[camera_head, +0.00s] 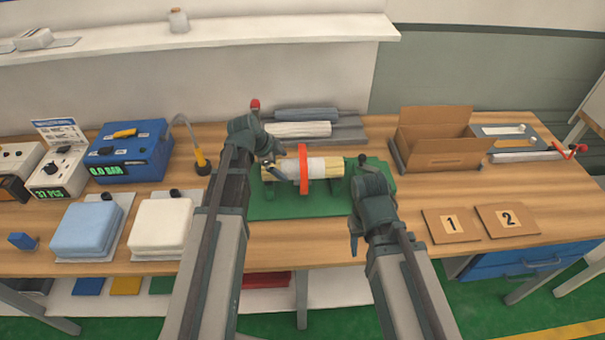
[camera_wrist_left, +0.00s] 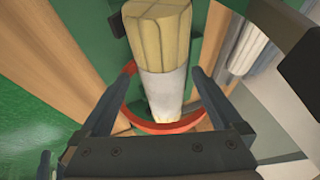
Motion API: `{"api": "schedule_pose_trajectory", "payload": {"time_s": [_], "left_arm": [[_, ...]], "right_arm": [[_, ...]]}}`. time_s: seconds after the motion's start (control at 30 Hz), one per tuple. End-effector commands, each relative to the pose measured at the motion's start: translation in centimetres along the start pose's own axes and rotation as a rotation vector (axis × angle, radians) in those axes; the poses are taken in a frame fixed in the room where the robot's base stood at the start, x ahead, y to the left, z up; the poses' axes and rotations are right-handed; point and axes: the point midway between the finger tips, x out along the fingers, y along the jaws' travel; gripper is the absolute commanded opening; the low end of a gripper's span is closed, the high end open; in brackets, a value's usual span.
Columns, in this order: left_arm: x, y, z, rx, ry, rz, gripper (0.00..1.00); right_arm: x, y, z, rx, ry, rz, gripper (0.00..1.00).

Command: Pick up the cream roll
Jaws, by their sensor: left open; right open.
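The cream roll (camera_head: 327,167) lies across a green stand (camera_head: 290,208) in the middle of the bench, with a white band around it and an orange ring (camera_head: 303,169) around its middle. In the left wrist view, the roll (camera_wrist_left: 158,38) runs between the spread fingers of my left gripper (camera_wrist_left: 165,88), with the orange ring (camera_wrist_left: 150,127) beyond. My left gripper (camera_head: 276,168) is open at the roll's left part in the head view; contact cannot be told. My right gripper (camera_head: 355,232) is open and empty, in front of the stand's right side.
Grey and white rolls (camera_head: 300,129) lie behind the stand. An open cardboard box (camera_head: 440,150) stands at the back right, with numbered plates 1 (camera_head: 451,225) and 2 (camera_head: 507,220) in front. A blue device (camera_head: 130,155) and folded blue (camera_head: 86,229) and white (camera_head: 160,226) pads are left.

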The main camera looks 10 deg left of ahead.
Motion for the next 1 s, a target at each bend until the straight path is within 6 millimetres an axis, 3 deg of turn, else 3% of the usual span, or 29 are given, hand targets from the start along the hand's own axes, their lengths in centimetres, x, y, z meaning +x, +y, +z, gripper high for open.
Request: {"api": "schedule_pose_trajectory", "payload": {"time_s": [0.17,0.53,0.83,1.0], "left_arm": [[0.5,0.0,0.1,0.000,0.000,0.000,1.00],[5.0,-0.2,0.3,0.001,0.000,0.000,1.00],[5.1,-0.3,0.2,0.000,0.000,0.000,1.00],[5.1,-0.3,0.2,0.000,0.000,0.000,0.69]], "right_arm": [[0.5,-0.1,0.0,0.000,0.000,0.000,0.50],[4.4,-0.4,-0.3,0.000,0.000,0.000,0.50],[4.4,-0.4,-0.3,0.000,0.000,0.000,0.50],[4.4,-0.4,-0.3,0.000,0.000,0.000,0.50]]}}
